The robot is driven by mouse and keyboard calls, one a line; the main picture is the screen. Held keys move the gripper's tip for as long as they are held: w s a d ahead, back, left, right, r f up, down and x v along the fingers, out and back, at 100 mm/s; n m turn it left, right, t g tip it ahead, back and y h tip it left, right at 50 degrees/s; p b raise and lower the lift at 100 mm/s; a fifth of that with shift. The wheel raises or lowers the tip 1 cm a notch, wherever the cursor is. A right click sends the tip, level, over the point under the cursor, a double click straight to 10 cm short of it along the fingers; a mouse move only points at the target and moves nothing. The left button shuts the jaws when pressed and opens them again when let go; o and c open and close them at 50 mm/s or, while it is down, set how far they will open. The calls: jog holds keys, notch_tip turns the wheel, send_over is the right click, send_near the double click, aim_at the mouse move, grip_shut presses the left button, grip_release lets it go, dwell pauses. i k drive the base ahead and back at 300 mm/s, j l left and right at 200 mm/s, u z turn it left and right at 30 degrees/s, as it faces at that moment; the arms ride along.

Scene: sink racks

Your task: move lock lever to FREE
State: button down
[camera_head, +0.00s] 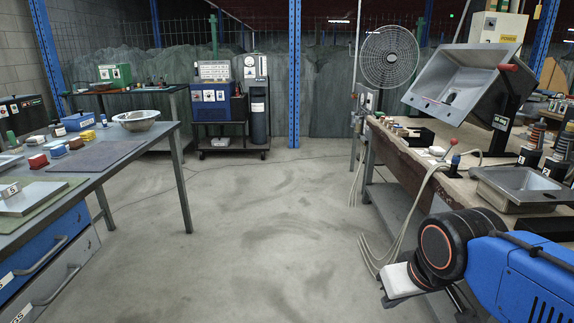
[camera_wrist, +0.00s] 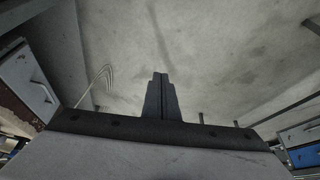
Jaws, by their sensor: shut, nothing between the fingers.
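A black lever with a red tip (camera_head: 508,68) stands beside the tilted steel sink (camera_head: 462,82) at the right. A small label (camera_head: 500,122) sits low on its dark upright; I cannot read it. A smaller stick with a red ball top (camera_head: 453,142) stands on the right bench. I cannot tell for sure which one is the lock lever, or its setting. My gripper (camera_wrist: 160,77) is shut and empty in the wrist view, over bare floor. In the head view my arm reaches in at lower right, below and apart from both levers.
The right bench (camera_head: 405,147) also holds a low sink (camera_head: 525,186) and dark ringed posts (camera_head: 530,145). Pale cables (camera_head: 398,235) hang off its front edge near my wrist. The left table (camera_head: 105,155) carries blocks and a bowl (camera_head: 136,120). The floor between is clear.

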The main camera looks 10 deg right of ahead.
aim_at(454, 142)
jog(key=i+z, duration=0.2)
jog(key=i, duration=0.35)
jog(key=i+j+z, duration=0.15)
jog(key=i, duration=0.4)
jog(key=i+j+z, duration=0.2)
jog(key=i, duration=0.35)
jog(key=j, duration=0.1)
